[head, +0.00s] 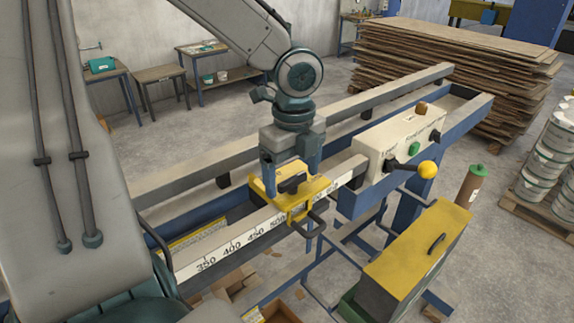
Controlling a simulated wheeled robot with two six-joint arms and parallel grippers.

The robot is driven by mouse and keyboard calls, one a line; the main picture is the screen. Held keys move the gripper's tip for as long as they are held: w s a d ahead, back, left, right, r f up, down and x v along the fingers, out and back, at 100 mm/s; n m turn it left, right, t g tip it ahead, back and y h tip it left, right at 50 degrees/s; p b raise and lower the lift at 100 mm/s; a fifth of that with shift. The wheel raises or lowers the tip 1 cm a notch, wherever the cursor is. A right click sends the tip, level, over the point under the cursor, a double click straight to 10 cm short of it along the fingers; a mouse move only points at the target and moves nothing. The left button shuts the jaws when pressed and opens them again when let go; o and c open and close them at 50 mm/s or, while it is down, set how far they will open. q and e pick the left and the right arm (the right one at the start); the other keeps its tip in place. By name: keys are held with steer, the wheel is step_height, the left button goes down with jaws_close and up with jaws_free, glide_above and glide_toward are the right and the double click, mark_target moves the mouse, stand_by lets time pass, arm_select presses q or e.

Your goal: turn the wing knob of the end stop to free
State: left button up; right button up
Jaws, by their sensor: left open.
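The yellow end stop (322,187) sits on the white scale rail (238,242), near the far end of the visible numbers. Its black wing knob (292,183) is on top of the yellow block, and its turn position is hard to read. My left gripper (291,176) points straight down over the end stop, open. One finger is to the left of the knob and one to the right. I cannot tell whether either finger touches the knob. A dark handle (318,218) sticks out from the front of the end stop. My right gripper is not in view.
A cream control box (398,143) with a green button and a yellow ball lever (427,169) stands just right of the end stop. A yellow-topped cabinet (420,245) is at the front right. Stacked boards (455,75) and pails (548,150) lie farther off.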

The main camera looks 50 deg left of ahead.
arm_select(q)
steer(key=shift+w+a+f, duration=0.15)
steer(key=shift+a+f, duration=0.05)
steer(key=shift+a, duration=0.15)
steer(key=shift+c, duration=0.8)
steer(key=c, duration=0.8)
